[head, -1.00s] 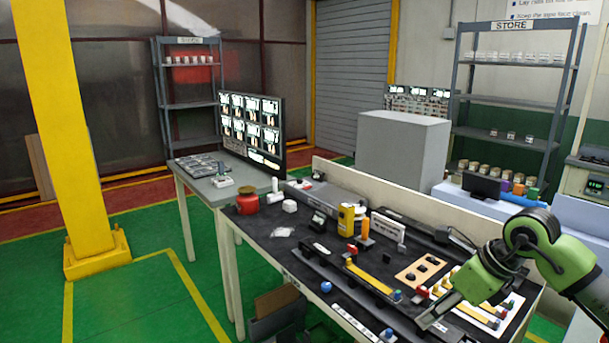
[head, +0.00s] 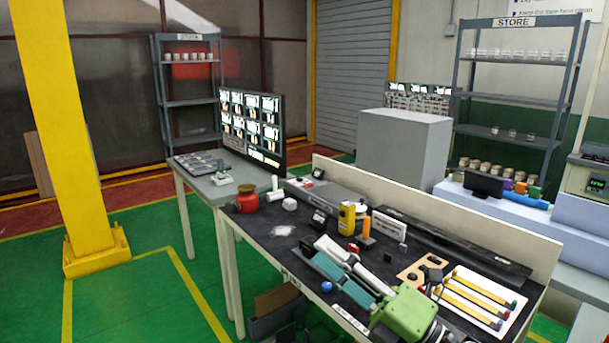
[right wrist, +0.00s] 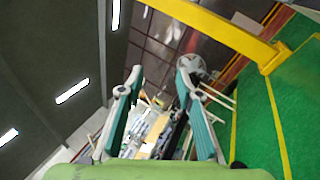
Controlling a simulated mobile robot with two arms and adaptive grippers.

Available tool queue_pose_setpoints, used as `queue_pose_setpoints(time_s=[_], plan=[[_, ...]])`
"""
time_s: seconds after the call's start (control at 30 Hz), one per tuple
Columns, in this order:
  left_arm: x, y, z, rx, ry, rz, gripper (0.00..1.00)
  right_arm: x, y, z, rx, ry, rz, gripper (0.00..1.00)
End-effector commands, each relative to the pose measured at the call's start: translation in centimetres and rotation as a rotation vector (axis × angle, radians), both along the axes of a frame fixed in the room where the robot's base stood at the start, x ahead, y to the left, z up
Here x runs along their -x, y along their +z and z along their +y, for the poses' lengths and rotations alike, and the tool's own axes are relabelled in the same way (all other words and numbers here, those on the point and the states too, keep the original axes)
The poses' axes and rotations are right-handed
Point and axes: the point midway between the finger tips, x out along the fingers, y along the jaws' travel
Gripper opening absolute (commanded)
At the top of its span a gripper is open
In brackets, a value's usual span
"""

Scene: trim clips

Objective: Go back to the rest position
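My right gripper (head: 322,252) reaches in over the front of the black workbench (head: 262,250), with its green body at the lower right and its teal and grey fingers pointing to the back left. In the right wrist view my right gripper (right wrist: 159,78) has its two fingers apart, with nothing held between them. A white board (head: 510,313) with several yellow strips (head: 470,302) with coloured ends lies to the right of the gripper. My arm hides part of the bench front. My left gripper is not in view.
A wooden plate (head: 409,271) with dark knobs, a yellow device (head: 347,218) and a red pot (head: 247,200) stand on the bench. A low cream panel (head: 440,230) runs along its back edge. A yellow post (head: 75,120) stands at left; the green floor before it is clear.

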Motion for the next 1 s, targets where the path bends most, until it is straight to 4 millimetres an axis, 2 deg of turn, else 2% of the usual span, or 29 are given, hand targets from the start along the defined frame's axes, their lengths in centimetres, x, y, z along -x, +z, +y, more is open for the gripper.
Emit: queue_pose_setpoints(time_s=[0.07, 0.17, 0.27, 0.37, 0.43, 0.5, 0.57, 0.6, 0.7, 0.8, 1.0], plan=[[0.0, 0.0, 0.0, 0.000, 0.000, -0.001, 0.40, -0.9, -0.2, -2.5, -0.187, -0.089, 0.124, 0.33], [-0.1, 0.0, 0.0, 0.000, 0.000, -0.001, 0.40, -2.1, -2.0, -6.4, -0.398, -0.217, 0.291, 0.33], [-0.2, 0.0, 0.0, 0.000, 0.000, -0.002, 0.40, -2.7, -5.8, -10.4, -0.587, -0.356, 0.481, 0.33], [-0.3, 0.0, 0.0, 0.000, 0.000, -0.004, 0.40, -2.1, -11.1, -14.0, -0.752, -0.500, 0.690, 0.33], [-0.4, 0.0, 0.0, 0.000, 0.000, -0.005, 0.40, -0.8, -15.5, -16.0, -0.851, -0.606, 0.846, 0.33], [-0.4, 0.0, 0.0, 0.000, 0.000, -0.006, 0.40, 1.4, -20.2, -17.5, -0.936, -0.713, 1.007, 0.33], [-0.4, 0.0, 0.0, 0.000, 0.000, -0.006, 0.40, 3.8, -24.1, -18.3, -0.995, -0.801, 1.146, 0.33], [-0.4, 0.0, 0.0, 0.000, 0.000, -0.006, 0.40, 5.6, -26.5, -18.7, -1.026, -0.859, 1.235, 0.33], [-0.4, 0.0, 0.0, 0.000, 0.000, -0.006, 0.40, 10.5, -31.4, -18.8, -1.083, -0.985, 1.441, 0.33], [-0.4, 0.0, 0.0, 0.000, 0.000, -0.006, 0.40, 15.2, -34.8, -18.4, -1.111, -1.087, 1.614, 0.33], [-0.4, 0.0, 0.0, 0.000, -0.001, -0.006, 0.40, 23.5, -38.7, -17.0, -1.120, -1.243, 1.893, 0.33]])
